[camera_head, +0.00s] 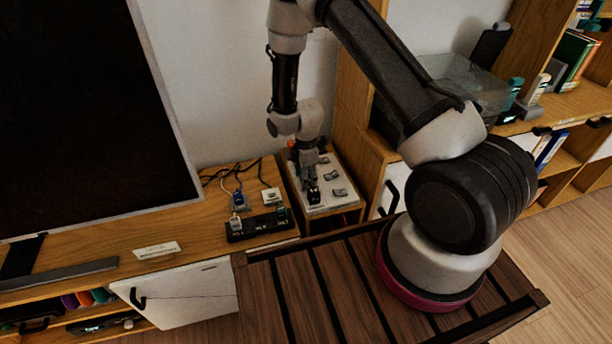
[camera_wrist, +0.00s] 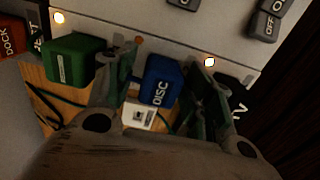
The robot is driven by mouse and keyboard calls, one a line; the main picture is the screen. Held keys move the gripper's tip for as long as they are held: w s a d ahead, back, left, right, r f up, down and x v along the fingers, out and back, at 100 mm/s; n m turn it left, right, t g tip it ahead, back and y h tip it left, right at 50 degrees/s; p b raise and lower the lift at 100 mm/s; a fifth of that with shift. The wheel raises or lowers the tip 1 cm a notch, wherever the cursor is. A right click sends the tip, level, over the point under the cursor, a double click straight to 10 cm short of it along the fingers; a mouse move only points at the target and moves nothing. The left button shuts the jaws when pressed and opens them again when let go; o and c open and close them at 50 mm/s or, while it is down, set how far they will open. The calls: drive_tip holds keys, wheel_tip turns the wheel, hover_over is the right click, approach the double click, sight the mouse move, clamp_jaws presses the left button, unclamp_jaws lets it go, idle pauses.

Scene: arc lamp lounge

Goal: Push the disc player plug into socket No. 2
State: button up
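The blue plug (camera_wrist: 162,80), marked DISC, sits against the edge of a white switch panel (camera_wrist: 155,22) in the wrist view. My gripper (camera_wrist: 164,62) is open, with one finger on each side of this plug. A gap shows between the left finger and the plug; the right finger is close to it. In the head view my gripper (camera_head: 312,190) is low over the white switch box (camera_head: 338,203), and hides the plug there. A black socket strip (camera_head: 258,226) with pale labels lies left of the box. Its numbers are too small to read surely.
A green plug (camera_wrist: 72,58) is left of the blue one, and a black plug is partly hidden at right. A red plug (camera_wrist: 12,40) marked DOCK is farther left. Cables and small white pieces (camera_head: 270,195) lie behind the strip. The television (camera_head: 80,100) stands left.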

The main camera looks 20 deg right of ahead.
wheel_tip(320, 180, up, 12)
idle(0.7)
idle(0.4)
drive_tip(key=s+d+r+m+g, duration=0.2)
drive_tip(key=s+m, duration=0.4)
drive_tip(key=s, duration=0.1)
drive_tip(key=s+d+r+m+t, duration=0.2)
drive_tip(key=s+d+r+m, duration=0.2)
drive_tip(key=r, duration=0.7)
drive_tip(key=s+d+r+m+t, duration=0.2)
drive_tip(key=s+d+r+m, duration=0.2)
drive_tip(key=s+r, duration=0.5)
drive_tip(key=s+d+r+m+t, duration=0.2)
drive_tip(key=s+d+r+m, duration=0.2)
drive_tip(key=r, duration=0.8)
drive_tip(key=shift+s+d+r, duration=0.3)
drive_tip(key=shift+s+d, duration=0.15)
drive_tip(key=shift+s, duration=0.8)
